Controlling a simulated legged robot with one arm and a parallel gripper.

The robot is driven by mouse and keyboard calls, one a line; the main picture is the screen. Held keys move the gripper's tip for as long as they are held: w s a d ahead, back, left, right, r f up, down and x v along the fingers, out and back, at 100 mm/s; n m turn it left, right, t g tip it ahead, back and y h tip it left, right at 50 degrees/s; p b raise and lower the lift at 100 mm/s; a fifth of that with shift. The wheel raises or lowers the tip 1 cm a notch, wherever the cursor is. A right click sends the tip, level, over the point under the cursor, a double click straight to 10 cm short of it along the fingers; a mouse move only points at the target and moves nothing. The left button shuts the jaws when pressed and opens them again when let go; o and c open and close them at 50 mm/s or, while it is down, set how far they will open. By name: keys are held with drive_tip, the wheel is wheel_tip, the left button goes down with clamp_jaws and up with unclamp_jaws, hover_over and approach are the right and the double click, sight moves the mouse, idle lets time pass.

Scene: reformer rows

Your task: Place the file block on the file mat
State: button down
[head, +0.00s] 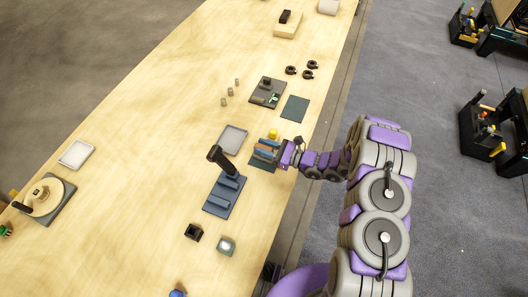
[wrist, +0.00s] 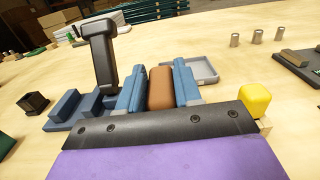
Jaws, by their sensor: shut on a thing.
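A brown block with rounded edges (wrist: 160,88), which I take as the file block, is gripped between two blue fingers of my gripper (wrist: 160,84) in the wrist view. In the head view my gripper (head: 265,148) reaches left over the table from the right edge, with the brown block between its fingers. A dark mat (head: 259,164), perhaps the file mat, shows partly below the gripper; the fingers hide the rest. I cannot tell whether the block touches it. A yellow block (head: 273,134) stands beside the gripper; it also shows at the right in the wrist view (wrist: 255,100).
A blue stand with a black upright (head: 223,192) is close on the near left. A grey tray (head: 232,139) lies just beyond the gripper. A bare green mat (head: 295,108) and a dark board (head: 267,92) lie farther up.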

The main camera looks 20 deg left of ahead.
drive_tip(key=shift+w+f, duration=0.2)
drive_tip(key=shift+f, duration=0.1)
wheel_tip(320, 180, down, 3)
drive_tip(key=shift+b, duration=0.45)
drive_tip(key=shift+r, duration=0.1)
drive_tip(key=c, duration=0.8)
unclamp_jaws()
drive_tip(key=d, duration=0.4)
drive_tip(key=d+p, duration=0.1)
drive_tip(key=d, duration=0.3)
drive_tip(key=s+d+p, duration=0.1)
drive_tip(key=d, duration=0.3)
